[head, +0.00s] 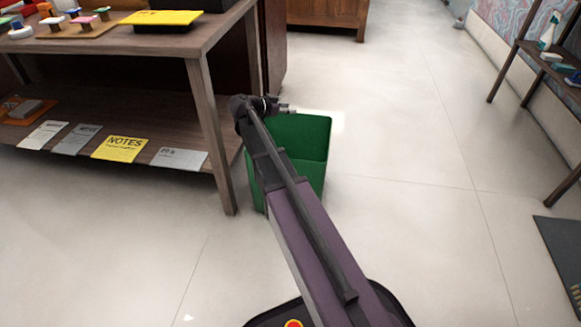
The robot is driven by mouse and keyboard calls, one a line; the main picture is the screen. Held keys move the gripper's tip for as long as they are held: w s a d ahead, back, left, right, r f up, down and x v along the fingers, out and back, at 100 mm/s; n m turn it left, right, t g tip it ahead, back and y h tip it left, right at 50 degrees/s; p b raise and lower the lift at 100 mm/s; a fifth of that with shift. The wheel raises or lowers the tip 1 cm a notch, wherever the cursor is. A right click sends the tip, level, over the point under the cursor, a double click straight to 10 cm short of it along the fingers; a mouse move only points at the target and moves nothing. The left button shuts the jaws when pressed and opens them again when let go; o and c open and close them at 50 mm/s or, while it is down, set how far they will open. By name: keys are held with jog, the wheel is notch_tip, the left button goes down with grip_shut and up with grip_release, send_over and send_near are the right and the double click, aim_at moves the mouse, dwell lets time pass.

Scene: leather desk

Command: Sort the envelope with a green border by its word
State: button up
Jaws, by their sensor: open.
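I cannot make out an envelope with a green border in the head view. My gripper (284,108) shows small at the far end of my arm, above the rim of a green bin (312,135). Its jaws are open, and I see nothing held in them. My arm hides part of the bin's left side, and the bottom of the bin's inside does not show.
A wooden desk (215,90) stands at the left. Its top bears a yellow pad (165,17) and several coloured stamps. Its low shelf holds a yellow NOTES sheet (120,146) and several pale sheets. Pale floor (410,150) is clear right of the bin, before a dark rack (505,70).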

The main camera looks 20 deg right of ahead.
notch_tip(320, 180, up, 30)
jog(key=g+p, duration=0.1)
jog(key=p, duration=2.8)
jog(key=shift+w+a+f+m, duration=0.15)
jog(key=shift+a+f+m, duration=0.1)
jog(key=shift+m, duration=0.15)
jog(key=s+a+f+n+g+y, duration=0.1)
jog(key=s+a+f+n+y, duration=0.4)
jog(key=s, duration=0.4)
jog(key=s+a+f+n+y, duration=0.3)
jog(key=s+a+n+y, duration=0.1)
jog(key=s+a+n, duration=0.3)
jog(key=s+a+f+n+g+y, duration=0.1)
jog(key=s+a+f+n+y, duration=0.25)
jog(key=s+a, duration=0.5)
notch_tip(320, 180, up, 24)
jog(key=s+d+n+p, duration=0.1)
jog(key=p, duration=2.3)
jog(key=shift+d+r+y, duration=0.2)
jog(key=shift+d+y, duration=0.2)
jog(key=shift+y, duration=0.05)
